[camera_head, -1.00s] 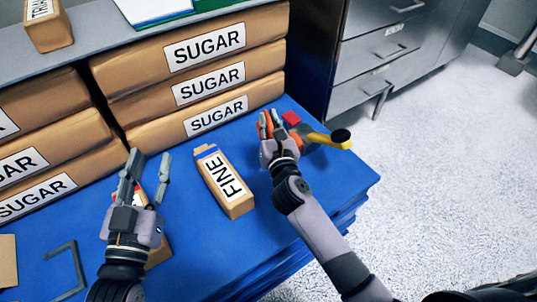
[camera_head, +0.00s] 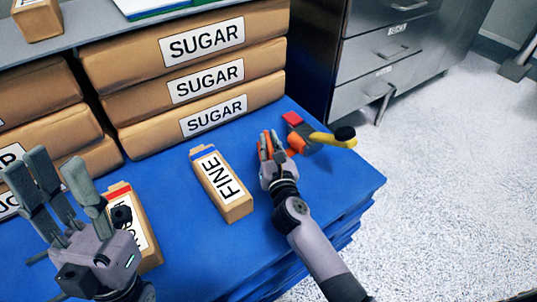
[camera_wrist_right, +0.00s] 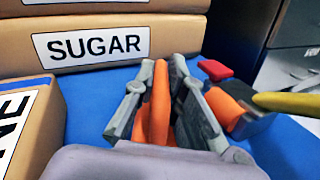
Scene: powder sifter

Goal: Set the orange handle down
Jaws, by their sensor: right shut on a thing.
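The orange handle (camera_wrist_right: 161,100) stands between the fingers of my right gripper (camera_wrist_right: 166,98) in the right wrist view. My right gripper (camera_head: 270,146) is shut on it, low over the right part of the blue surface, just right of the box marked FINE. In the head view the fingers cover most of the handle. Whether its lower end touches the surface is hidden. My left gripper (camera_head: 52,195) is open and empty at the lower left, with its fingers spread, beside a box with a red top (camera_head: 132,215).
SUGAR bags (camera_head: 190,85) are stacked behind. The blue surface (camera_head: 320,190) is bare at the front right.

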